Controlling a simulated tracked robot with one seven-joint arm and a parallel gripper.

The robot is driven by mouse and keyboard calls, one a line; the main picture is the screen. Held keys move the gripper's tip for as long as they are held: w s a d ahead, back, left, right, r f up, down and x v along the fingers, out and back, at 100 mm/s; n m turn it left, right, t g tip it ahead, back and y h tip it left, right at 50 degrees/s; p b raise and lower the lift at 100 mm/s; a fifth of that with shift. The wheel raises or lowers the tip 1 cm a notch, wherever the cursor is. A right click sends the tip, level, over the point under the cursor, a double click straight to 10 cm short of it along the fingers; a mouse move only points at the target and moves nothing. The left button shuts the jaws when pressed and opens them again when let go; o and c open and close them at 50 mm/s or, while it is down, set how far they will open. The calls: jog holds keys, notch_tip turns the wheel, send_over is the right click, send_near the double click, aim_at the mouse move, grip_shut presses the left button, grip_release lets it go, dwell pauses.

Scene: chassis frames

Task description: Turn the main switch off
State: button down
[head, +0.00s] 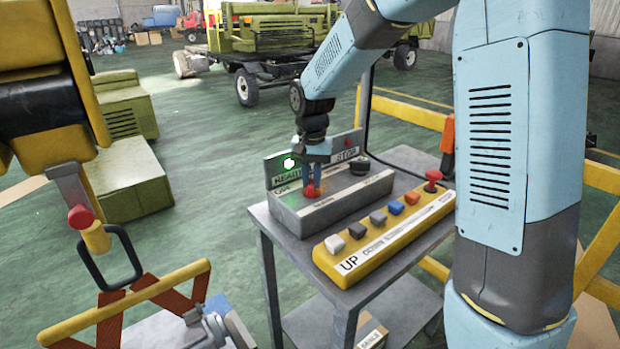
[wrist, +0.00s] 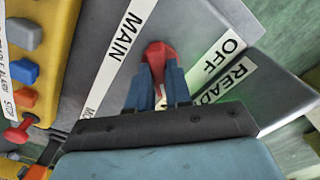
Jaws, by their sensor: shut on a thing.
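The main switch is a red handle (head: 311,190) on the sloped top of a grey control box (head: 340,208). It also shows in the wrist view (wrist: 157,54), between a strip marked MAIN and a strip marked OFF. My gripper (head: 312,182) reaches down from above, and its two blue fingers (wrist: 158,88) are shut on the red handle, one on each side. The fingers hide part of the handle, and I cannot tell its exact setting. A green lamp (head: 289,163) glows above the READY label on the box's back panel.
A black knob (head: 360,166) sits right of the switch, below the STOP label. A yellow button box (head: 385,235) with several coloured buttons and a red mushroom button (head: 433,178) lies in front. Both boxes stand on a grey cart (head: 395,163). Yellow railings stand behind and right.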

jog(key=shift+a, duration=0.2)
jog(key=shift+d, duration=0.15)
jog(key=n, duration=0.2)
jog(key=shift+n, duration=0.4)
jog(key=n, duration=1.1)
jog(key=shift+n, duration=2.1)
